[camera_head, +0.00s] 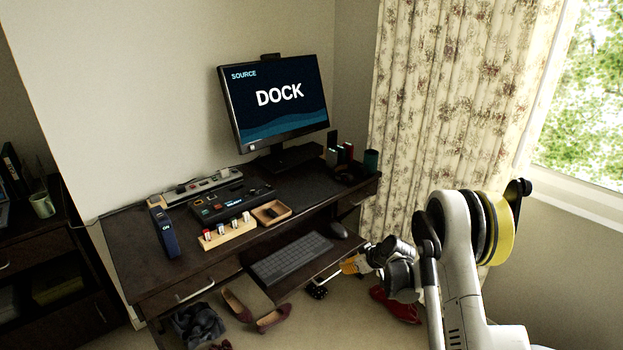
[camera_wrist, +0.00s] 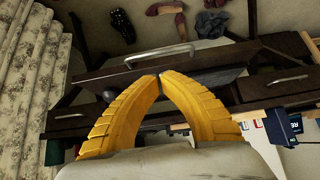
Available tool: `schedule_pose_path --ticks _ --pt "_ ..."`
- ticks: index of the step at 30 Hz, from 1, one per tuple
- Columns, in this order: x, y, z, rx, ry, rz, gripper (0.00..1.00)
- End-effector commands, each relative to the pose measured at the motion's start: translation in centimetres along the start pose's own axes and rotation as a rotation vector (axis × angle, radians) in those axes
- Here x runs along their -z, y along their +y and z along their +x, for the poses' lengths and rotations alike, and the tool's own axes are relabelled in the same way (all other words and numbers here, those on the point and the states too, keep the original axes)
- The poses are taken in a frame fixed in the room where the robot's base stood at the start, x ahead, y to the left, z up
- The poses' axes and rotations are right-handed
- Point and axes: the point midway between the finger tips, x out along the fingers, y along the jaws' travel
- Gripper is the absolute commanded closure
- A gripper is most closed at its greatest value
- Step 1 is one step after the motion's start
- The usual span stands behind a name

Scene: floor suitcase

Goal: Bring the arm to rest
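My gripper (camera_head: 347,267) has yellow ribbed fingers and hangs at the right front of the dark desk, near the keyboard tray's right end. In the wrist view my gripper (camera_wrist: 160,75) has its fingertips together, with nothing visible between them. The wrist view looks past the fingers at the desk front, where a metal handle (camera_wrist: 160,54) shows beyond the tips. My white arm rises at the right of the head view and bends down toward the desk. Whether the fingers touch the desk or tray cannot be told.
The desk (camera_head: 130,250) carries a monitor (camera_head: 275,100), a wooden block rack (camera_head: 228,233) and a blue device (camera_head: 163,232). A keyboard (camera_head: 291,259) lies on the pulled-out tray. Shoes (camera_head: 272,319), dark clothing (camera_head: 196,325) and a red item (camera_head: 397,305) lie on the floor. Curtains (camera_head: 460,90) hang behind my arm.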

Motion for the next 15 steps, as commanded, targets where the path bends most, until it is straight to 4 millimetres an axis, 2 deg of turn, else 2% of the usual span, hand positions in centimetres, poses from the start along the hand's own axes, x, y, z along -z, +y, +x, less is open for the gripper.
schedule_pose_path --ticks 2,5,9,12,15 --pt "1.1 -0.2 -1.4 -0.006 -0.007 0.009 1.0" --pt "3.3 -0.8 -4.6 -0.023 -0.025 0.039 1.0" --pt "6.6 -2.7 -11.2 -0.061 -0.059 0.099 1.0" --pt "8.2 -4.5 -16.0 -0.092 -0.079 0.145 1.0" --pt "9.0 -6.6 -20.8 -0.126 -0.097 0.188 1.0"
